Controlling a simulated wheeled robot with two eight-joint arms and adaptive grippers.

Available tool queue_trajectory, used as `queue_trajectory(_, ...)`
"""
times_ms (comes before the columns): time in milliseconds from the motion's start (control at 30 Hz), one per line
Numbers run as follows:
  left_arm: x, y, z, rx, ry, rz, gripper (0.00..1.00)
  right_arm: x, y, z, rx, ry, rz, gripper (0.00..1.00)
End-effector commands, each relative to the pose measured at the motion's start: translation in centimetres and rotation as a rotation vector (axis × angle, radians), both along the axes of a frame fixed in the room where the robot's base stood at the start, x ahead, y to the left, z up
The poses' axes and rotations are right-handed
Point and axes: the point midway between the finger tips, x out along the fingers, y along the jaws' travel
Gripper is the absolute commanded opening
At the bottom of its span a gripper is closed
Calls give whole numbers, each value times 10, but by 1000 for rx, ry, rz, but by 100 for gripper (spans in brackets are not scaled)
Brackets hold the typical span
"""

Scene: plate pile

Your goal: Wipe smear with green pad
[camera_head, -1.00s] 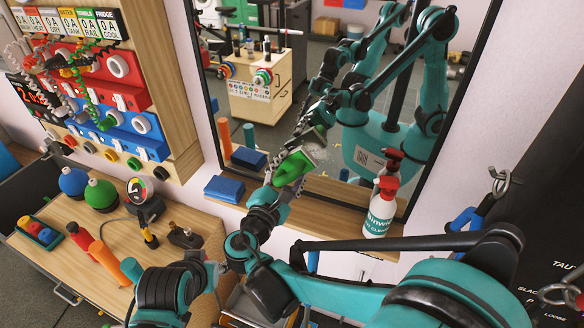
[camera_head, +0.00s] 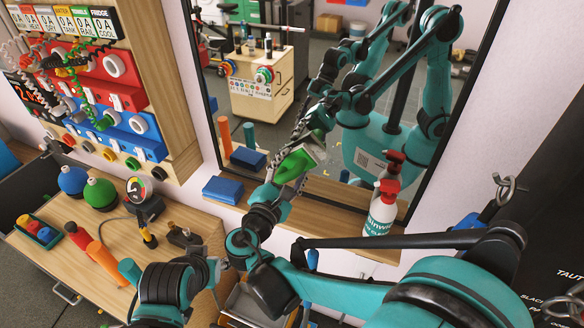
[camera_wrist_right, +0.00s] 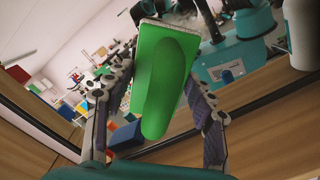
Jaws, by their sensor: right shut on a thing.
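The green pad (camera_head: 291,167) is held in my right gripper (camera_head: 280,184), up close to the large framed mirror (camera_head: 335,158). In the right wrist view the pad (camera_wrist_right: 165,82) stands upright, tilted, between the two fingers of my right gripper (camera_wrist_right: 155,110), which are shut on it. I cannot tell whether the pad touches the glass. The mirror reflects my arm and gripper near the pad. I cannot make out a clear smear; the pad, gripper and reflections may hide it.
A wooden ledge (camera_head: 330,190) runs below the mirror, with a blue block (camera_head: 222,190) at left and a red-topped spray bottle (camera_head: 382,212) at right. A wooden table (camera_head: 190,215) at left carries green and blue bulbs, a gauge and colored cylinders. A panel hangs above.

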Motion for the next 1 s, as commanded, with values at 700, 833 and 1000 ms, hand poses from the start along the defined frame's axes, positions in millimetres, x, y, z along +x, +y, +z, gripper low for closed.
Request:
queue_trajectory(700, 0, 0, -1, 0, 0, 0, 40, 14, -6, 0, 0, -1, -1, 32)
queue_trajectory(833, 0, 0, -1, 0, 0, 0, 40, 15, -6, 0, 0, 0, 0, 32)
queue_trajectory(1000, 0, 0, -1, 0, 0, 0, 40, 13, -11, 0, 0, -1, -1, 32)
